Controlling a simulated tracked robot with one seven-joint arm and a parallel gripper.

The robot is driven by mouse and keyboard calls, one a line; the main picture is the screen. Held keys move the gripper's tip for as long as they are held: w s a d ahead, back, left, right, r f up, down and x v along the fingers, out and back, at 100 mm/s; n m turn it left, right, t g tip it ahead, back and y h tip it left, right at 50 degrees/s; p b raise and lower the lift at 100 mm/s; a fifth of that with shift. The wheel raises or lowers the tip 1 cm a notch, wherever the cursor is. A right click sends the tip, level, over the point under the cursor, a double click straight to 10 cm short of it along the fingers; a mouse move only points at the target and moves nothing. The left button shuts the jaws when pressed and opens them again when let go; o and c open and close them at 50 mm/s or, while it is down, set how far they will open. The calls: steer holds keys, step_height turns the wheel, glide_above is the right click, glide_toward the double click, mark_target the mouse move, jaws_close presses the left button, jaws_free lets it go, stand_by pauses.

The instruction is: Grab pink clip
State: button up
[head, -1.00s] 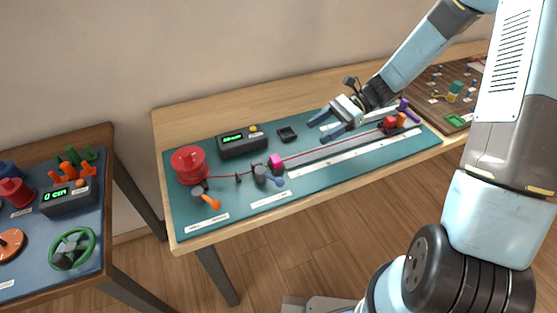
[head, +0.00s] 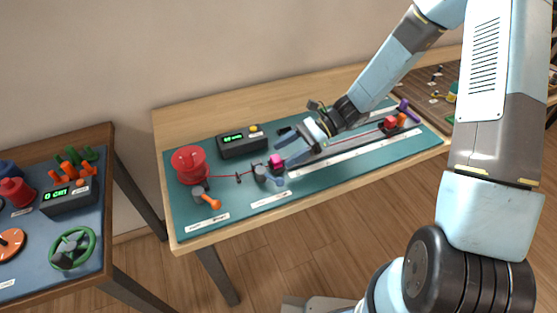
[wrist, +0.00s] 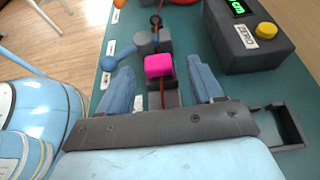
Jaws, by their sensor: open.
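The pink clip (head: 276,161) is a small bright block on the red cord (head: 222,176), above the teal mat. In the wrist view the pink clip (wrist: 159,66) lies just ahead of my gripper (wrist: 162,88), about midway between the two blue fingers. My gripper (head: 281,152) is open and empty, a little to the right of the clip in the head view. The fingers appear apart from the clip. The red cord runs from the red spool (head: 190,163) on the left through the clip toward the right.
A meter box with a yellow button (head: 241,143) stands behind the clip. A grey post with a blue lever (head: 264,174) is beside the clip, and an orange lever (head: 211,201) is farther left. A red block (head: 390,122) sits at the right. An empty dark tray (wrist: 279,127) is near my gripper.

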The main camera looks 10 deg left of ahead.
mark_target(276, 161)
steer(key=shift+x, duration=1.25)
steer(key=shift+c, duration=0.2)
steer(key=c, duration=1.1)
